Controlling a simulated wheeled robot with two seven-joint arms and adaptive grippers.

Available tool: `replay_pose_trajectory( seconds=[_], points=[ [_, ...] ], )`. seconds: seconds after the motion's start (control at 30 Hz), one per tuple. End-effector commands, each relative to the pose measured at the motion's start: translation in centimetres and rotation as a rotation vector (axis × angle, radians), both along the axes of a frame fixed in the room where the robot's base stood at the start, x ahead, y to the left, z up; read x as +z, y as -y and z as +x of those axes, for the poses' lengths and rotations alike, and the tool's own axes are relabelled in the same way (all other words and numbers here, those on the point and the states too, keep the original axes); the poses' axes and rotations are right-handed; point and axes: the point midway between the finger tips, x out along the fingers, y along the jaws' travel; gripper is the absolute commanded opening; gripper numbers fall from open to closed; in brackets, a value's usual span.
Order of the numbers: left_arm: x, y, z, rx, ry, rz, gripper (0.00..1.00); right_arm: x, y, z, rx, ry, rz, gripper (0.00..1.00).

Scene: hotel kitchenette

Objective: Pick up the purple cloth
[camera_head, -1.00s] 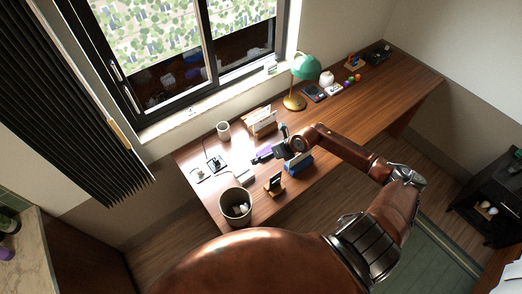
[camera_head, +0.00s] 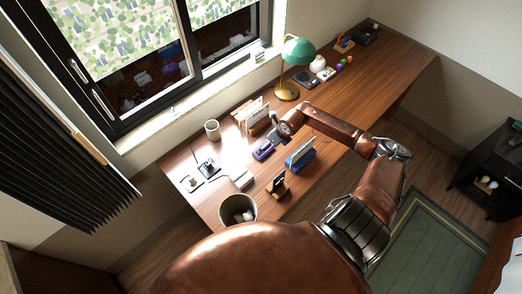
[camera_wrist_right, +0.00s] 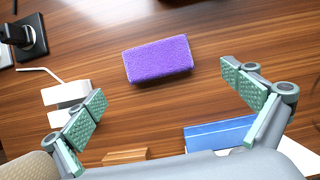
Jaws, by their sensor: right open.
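The purple cloth (camera_head: 263,149) is a small folded block lying flat on the wooden desk, left of my right gripper (camera_head: 277,138). In the right wrist view the cloth (camera_wrist_right: 158,59) lies whole and uncovered on the wood, ahead of the gap between the fingers. My right gripper (camera_wrist_right: 164,90) is open with its green pads wide apart and nothing between them. No finger touches the cloth. My left gripper is not in view.
A blue holder with papers (camera_head: 301,158) and a small wooden stand (camera_head: 278,184) are close by. A white mug (camera_head: 212,130), a letter rack (camera_head: 254,118), a white box (camera_head: 242,180), a black socket (camera_head: 208,167) and a bin (camera_head: 238,208) surround the area. The desk's right part has bare wood.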

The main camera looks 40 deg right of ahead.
Motion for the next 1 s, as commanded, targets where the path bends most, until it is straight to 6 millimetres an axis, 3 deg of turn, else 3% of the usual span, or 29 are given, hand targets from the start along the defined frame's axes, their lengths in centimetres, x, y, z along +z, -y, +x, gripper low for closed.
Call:
replay_pose_trajectory(
  seconds=[0.6,0.87,1.0],
  points=[
    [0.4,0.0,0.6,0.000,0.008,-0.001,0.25,-6.4,-0.8,3.1,0.004,0.001,0.002,1.00],
    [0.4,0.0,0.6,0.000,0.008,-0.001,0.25,-6.6,-0.7,3.0,0.004,0.001,0.000,0.99],
    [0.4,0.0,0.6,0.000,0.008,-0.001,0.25,-6.6,-0.7,3.0,0.004,0.001,0.001,0.90]
  ],
)
